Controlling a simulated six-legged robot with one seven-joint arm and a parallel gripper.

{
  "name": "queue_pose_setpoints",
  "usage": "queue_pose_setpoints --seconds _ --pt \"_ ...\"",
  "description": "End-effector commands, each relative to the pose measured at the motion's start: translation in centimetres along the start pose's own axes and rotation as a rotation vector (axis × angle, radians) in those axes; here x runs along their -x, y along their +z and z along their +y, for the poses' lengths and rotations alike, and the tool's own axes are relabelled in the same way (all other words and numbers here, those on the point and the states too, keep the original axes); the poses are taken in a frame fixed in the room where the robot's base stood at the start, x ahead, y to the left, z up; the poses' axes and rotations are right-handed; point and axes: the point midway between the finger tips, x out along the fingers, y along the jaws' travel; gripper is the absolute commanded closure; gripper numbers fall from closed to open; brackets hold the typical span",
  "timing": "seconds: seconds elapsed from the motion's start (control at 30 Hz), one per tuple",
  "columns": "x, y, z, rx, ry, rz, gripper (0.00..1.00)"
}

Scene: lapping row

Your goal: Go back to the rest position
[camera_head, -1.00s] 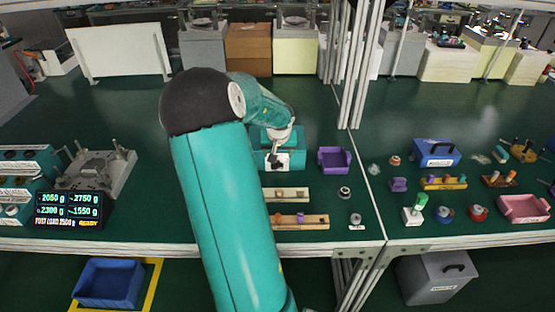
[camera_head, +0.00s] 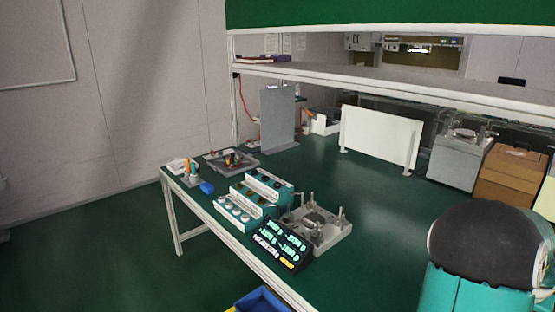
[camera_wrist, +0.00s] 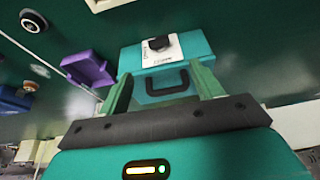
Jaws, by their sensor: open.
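My gripper (camera_wrist: 160,72) shows in the wrist view with its two teal fingers spread apart and nothing held between them. A teal box (camera_wrist: 205,44) with a black handle, a white label and a black knob lies beyond the fingertips. The handle appears in the gap between the fingers. The distance from fingers to box is hard to tell. In the head view only part of my arm shows at the lower right, and my gripper is outside that picture.
A purple holder (camera_wrist: 88,68) lies left of the teal box. In the head view, a digital display (camera_head: 281,245), a grey fixture (camera_head: 318,228) and teal racks (camera_head: 240,214) stand on the green bench (camera_head: 375,205). A white panel (camera_head: 380,138) stands behind. Floor at left is clear.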

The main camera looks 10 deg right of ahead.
Motion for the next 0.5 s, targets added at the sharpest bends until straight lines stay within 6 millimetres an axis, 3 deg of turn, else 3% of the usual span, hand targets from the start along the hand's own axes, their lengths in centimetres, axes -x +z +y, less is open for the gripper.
queue_pose_setpoints --seconds 0.13,0.23,0.4,0.5 --pt "1.9 1.1 -4.3 0.04 -0.072 -0.008 0.35" --pt "4.6 3.0 -9.3 0.099 -0.155 -0.022 0.35" --pt "10.3 8.0 -17.5 0.235 -0.291 -0.051 0.35" --pt "13.9 11.6 -21.3 0.327 -0.354 -0.064 0.35"
